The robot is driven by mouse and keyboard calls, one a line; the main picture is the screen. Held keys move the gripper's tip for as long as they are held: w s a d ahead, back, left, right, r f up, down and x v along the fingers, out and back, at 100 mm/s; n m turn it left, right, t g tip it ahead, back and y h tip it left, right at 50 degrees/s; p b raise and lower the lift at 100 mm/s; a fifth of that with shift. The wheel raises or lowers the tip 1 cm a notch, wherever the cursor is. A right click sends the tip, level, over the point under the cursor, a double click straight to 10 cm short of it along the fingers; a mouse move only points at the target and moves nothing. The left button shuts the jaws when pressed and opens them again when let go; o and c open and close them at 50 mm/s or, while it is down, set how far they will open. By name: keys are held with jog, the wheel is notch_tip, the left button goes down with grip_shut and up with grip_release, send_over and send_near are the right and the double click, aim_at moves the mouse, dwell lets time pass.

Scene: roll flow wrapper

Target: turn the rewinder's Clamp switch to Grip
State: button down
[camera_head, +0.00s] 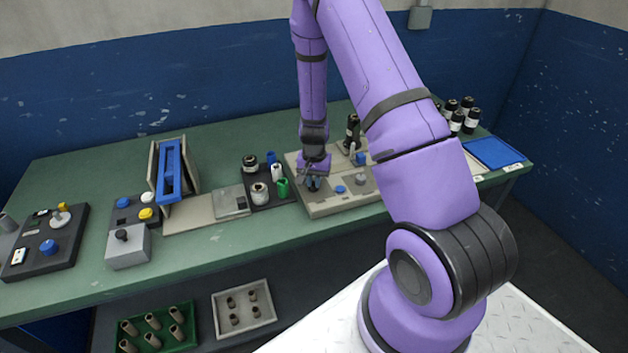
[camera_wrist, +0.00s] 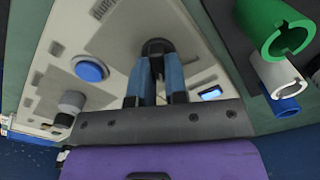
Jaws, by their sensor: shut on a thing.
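The rewinder (camera_head: 322,208) is a beige panel unit on the green bench, and its top fills much of the wrist view (camera_wrist: 120,35). My gripper (camera_head: 314,186) points down at the panel's left part. In the wrist view its two blue-grey fingers (camera_wrist: 158,58) are closed on a dark round knob (camera_wrist: 156,44), which I take to be the Clamp switch. The fingers hide part of the knob, so its pointer and setting cannot be read. A blue button (camera_wrist: 90,70) and a grey knob (camera_wrist: 72,102) sit apart to the left. A small lit display (camera_wrist: 211,92) is right of the fingers.
A dark tray with green (camera_head: 282,187), white and blue rolls stands just left of the rewinder. A dark upright post (camera_head: 352,132) rises behind the panel. Other control boxes (camera_head: 128,247) and a blue frame (camera_head: 170,172) are farther left. A blue tray (camera_head: 494,152) lies at the right end.

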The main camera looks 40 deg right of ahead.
aim_at(314, 182)
dwell(0.3)
jog(key=c, duration=1.1)
grip_release()
jog(key=shift+c, duration=0.2)
jog(key=shift+r, duration=0.1)
notch_tip(314, 182, up, 11)
jog(key=shift+f, duration=0.2)
